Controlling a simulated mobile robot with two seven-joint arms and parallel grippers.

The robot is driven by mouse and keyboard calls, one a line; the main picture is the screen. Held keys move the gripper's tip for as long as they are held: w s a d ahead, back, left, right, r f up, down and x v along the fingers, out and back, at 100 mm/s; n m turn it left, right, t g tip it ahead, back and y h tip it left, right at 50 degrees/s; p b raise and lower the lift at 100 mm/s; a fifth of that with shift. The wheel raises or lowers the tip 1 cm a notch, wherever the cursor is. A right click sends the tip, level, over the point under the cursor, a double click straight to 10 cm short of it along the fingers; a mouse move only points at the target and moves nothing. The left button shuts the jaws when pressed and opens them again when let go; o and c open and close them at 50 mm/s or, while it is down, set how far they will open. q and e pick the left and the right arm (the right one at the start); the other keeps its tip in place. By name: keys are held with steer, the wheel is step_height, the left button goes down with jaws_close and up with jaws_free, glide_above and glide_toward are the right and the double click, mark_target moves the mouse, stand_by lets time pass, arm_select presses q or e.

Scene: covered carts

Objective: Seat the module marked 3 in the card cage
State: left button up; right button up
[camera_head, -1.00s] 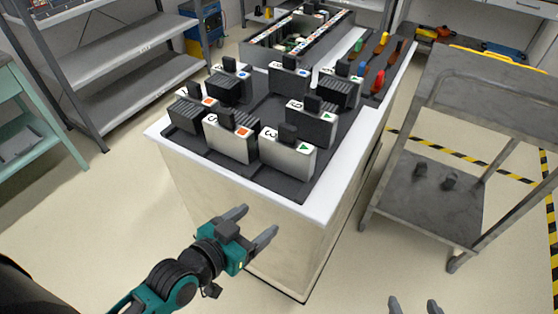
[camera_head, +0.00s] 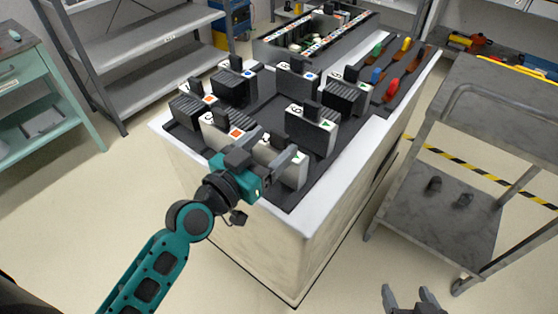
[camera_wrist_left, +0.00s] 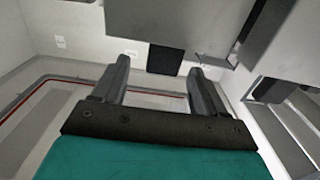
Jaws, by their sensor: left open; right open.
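The module marked 3 (camera_head: 293,173) stands at the front right corner of the dark tray (camera_head: 283,198) on the cart. It is a light grey block, and my left gripper partly hides its top and label. My left gripper (camera_head: 270,145) is open at this module's top, its fingers apart. In the left wrist view, a dark block, probably a module handle (camera_wrist_left: 164,60), shows beyond and between the open fingers (camera_wrist_left: 159,68); contact cannot be told. The card cage (camera_head: 315,38) is at the cart's far end. My right gripper (camera_head: 408,298) is open and empty at the bottom right, above the floor.
Several other modules, one marked 6 (camera_head: 310,130), stand close around on the tray. Screwdrivers with coloured handles (camera_head: 392,88) lie at the cart's right side. A grey trolley (camera_head: 440,215) stands to the right, grey shelves (camera_head: 150,60) at the back left.

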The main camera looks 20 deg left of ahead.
mark_target(277, 135)
arm_select(q)
steer(key=shift+r+p+x, duration=0.15)
steer(key=shift+p+x, duration=0.05)
steer(key=shift+x, duration=1.15)
steer(key=shift+r+p+x, duration=0.15)
steer(key=shift+x, duration=1.2)
steer(key=shift+a, duration=0.2)
steer(key=shift+c, duration=0.2)
jaws_close()
